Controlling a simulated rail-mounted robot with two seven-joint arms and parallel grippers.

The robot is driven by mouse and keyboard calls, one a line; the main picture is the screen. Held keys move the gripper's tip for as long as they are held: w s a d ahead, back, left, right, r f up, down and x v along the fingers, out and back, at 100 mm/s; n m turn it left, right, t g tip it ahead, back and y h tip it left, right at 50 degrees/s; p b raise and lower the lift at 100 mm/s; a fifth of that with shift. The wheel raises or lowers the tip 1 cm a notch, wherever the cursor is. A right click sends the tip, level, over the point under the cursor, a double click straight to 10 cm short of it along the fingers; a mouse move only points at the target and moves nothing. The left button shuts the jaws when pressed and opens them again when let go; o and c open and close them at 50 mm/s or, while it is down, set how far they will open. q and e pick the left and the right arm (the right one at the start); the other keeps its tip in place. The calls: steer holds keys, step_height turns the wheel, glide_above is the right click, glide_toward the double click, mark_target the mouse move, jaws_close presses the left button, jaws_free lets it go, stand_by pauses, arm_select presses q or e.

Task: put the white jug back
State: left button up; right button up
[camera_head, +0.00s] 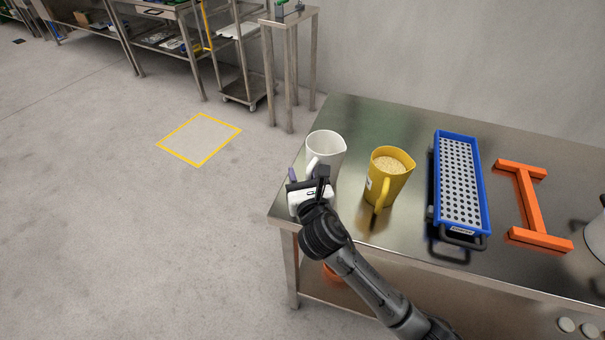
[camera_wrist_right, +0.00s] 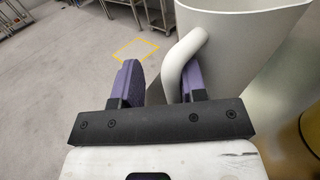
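The white jug (camera_head: 327,146) stands upright at the left end of the metal table. Its handle (camera_wrist_right: 180,62) shows in the right wrist view, with the jug's body (camera_wrist_right: 240,50) behind it. My right gripper (camera_head: 307,178) is at the handle side of the jug. In the right wrist view, the purple fingers of that gripper (camera_wrist_right: 160,85) are apart. The handle lies between them, close to the right finger, with a clear gap to the left finger. I cannot tell whether the handle touches the right finger. My left gripper is not in view.
A yellow jug (camera_head: 389,172) with grainy contents stands just right of the white jug. Further right are a blue perforated tray (camera_head: 461,183) and an orange frame (camera_head: 533,207). The table's left edge is close to the gripper. A yellow floor square (camera_head: 199,138) is empty.

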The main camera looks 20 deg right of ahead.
steer(key=shift+s+r, duration=0.15)
steer(key=shift+r, duration=0.05)
steer(key=s+p, duration=0.3)
steer(key=s, duration=0.8)
steer(key=shift+s+a, duration=0.35)
steer(key=shift+a, duration=0.05)
